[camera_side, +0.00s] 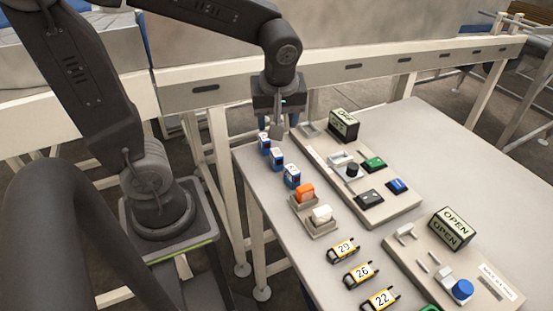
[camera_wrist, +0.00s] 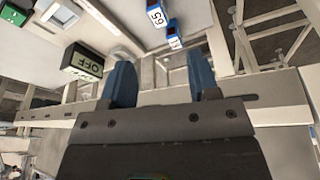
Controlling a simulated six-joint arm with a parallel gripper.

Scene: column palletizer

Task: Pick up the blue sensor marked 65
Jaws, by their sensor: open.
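The blue sensor marked 65 (camera_wrist: 156,17) lies at the top middle of the wrist view, its white label facing up. Another blue sensor (camera_wrist: 173,35) sits just below it. In the side view, several blue sensors stand in a row along the table's left edge; the sensor marked 65 seems to be the middle one (camera_side: 278,160), but its label is too small to read there. My gripper (camera_side: 277,127) is above the far end of that row. In the wrist view its blue fingers (camera_wrist: 162,88) are spread apart with nothing between them.
A panel (camera_side: 380,213) with green, black and blue blocks lies right of the row. An OFF sign (camera_wrist: 82,62) stands near my gripper. An orange block (camera_side: 305,193) and a white block (camera_side: 321,216) sit in holders nearer the viewer. Numbered yellow-labelled parts (camera_side: 343,250) lie further along.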

